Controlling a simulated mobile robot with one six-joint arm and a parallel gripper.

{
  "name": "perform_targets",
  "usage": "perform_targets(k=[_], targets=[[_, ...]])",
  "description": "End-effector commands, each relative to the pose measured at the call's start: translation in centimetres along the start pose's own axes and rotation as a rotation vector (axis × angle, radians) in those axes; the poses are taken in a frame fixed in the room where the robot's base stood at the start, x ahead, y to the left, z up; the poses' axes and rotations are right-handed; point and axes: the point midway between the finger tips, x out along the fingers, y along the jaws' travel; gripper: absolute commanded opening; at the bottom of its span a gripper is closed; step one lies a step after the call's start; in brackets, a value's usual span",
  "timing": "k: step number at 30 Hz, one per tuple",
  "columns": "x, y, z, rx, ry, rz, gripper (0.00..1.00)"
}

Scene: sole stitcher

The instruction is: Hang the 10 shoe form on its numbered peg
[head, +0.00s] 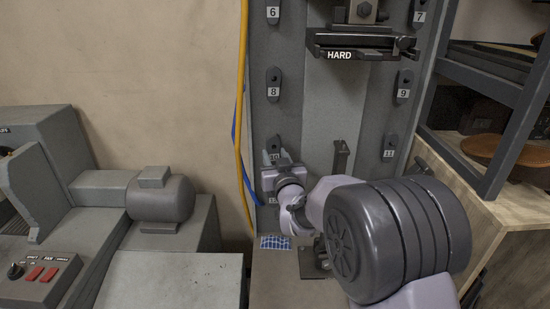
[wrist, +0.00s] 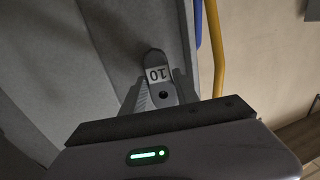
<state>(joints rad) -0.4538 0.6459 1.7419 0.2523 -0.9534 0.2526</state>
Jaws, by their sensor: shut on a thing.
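The peg plate numbered 10 (head: 275,144) is on the left side of the grey machine column in the head view. Its label shows upside down in the wrist view (wrist: 157,73), just beyond the jaws. My gripper (head: 276,172) is at that plate and covers its lower part. In the wrist view my gripper (wrist: 157,103) is shut on a small grey piece with a dark round spot, seemingly the shoe form (wrist: 163,95). Most of the piece is hidden behind the gripper body. I cannot read a number on it or tell whether it touches the peg.
Peg plates 8 (head: 273,83) and 6 (head: 273,13) are above; 9 (head: 403,86) and 11 (head: 389,147) are on the right. A yellow hose (head: 240,120) runs left of the column. A dark shelf frame (head: 500,150) stands right. A blue-and-white patterned piece (head: 275,242) lies below my gripper.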

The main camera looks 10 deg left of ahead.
Motion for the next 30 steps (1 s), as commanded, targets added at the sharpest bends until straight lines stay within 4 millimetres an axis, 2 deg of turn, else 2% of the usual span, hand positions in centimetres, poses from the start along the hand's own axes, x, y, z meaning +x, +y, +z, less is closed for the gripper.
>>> perform_targets(k=[18, 30], targets=[[1.2, 0.3, 0.0, 0.0, 0.001, 0.0, 0.0], [1.3, 0.3, -0.1, 0.0, 0.002, 0.0, 0.0]])
